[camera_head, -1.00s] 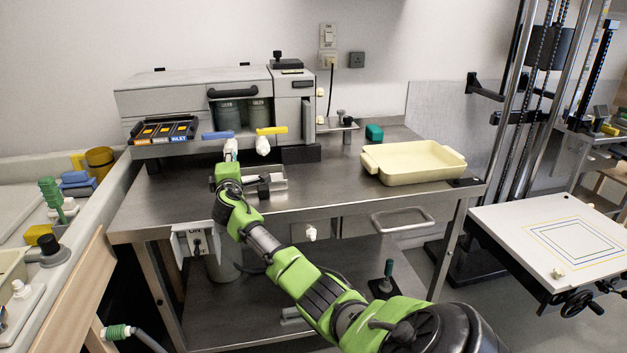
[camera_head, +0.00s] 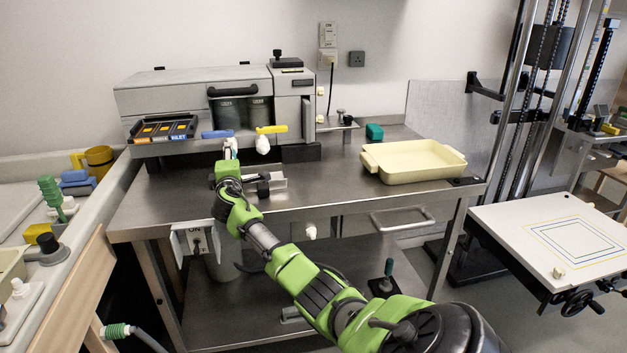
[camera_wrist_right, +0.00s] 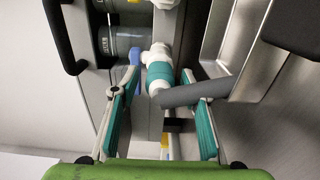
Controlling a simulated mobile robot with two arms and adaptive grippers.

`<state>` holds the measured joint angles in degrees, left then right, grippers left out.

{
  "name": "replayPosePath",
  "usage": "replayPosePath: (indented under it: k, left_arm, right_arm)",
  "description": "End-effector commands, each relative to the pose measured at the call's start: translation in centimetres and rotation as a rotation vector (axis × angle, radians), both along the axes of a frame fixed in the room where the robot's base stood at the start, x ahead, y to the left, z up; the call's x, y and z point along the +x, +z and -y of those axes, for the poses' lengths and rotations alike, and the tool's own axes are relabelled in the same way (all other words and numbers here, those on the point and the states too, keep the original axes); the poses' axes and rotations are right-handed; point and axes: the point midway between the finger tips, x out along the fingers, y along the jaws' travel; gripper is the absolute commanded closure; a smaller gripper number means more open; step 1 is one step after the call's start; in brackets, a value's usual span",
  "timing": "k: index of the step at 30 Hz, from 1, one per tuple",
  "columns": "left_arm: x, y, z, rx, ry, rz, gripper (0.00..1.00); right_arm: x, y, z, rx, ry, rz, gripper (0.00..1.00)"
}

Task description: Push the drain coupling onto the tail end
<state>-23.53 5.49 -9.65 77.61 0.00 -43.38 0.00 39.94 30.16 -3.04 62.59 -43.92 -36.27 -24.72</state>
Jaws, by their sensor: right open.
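A white pipe fitting with a teal sleeve (camera_wrist_right: 160,72), which looks like the drain coupling, is between the fingers of my right gripper (camera_wrist_right: 156,88) in the wrist view. The fingers are open, with a gap on both sides of the fitting. A grey tube (camera_wrist_right: 200,92) crosses in front of the fitting's lower end; I cannot tell whether they touch. In the head view, my right gripper (camera_head: 229,158) is below the blue-handled valve (camera_head: 217,134) at the machine's front and mostly hides the fitting. I cannot make out the tail end for certain. My left gripper is not in view.
A yellow-handled valve (camera_head: 271,130) is just right of the gripper. A small metal bracket (camera_head: 279,182) with a black knob stands close beside my wrist. A cream tray (camera_head: 415,176) is on the bench's right. The bench top between them is largely clear.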

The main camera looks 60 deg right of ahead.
Motion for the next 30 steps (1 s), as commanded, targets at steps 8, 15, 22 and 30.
replayPosePath:
  k: [8, 15, 22, 30]
  left_arm:
    - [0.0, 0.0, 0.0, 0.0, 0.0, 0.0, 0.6]
    - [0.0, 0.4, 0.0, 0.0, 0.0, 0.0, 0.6]
    - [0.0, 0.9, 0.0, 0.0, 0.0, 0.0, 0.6]
    - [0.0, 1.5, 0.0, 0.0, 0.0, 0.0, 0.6]
  right_arm:
    - [0.0, 0.0, 0.0, 0.0, 0.0, 0.0, 0.58]
    - [-0.3, 0.0, -0.4, 0.0, 0.001, -0.001, 0.58]
    - [-0.8, 0.0, -0.8, 0.0, 0.001, -0.001, 0.58]
    - [-1.4, 0.1, -1.4, -0.001, 0.0, -0.001, 0.58]
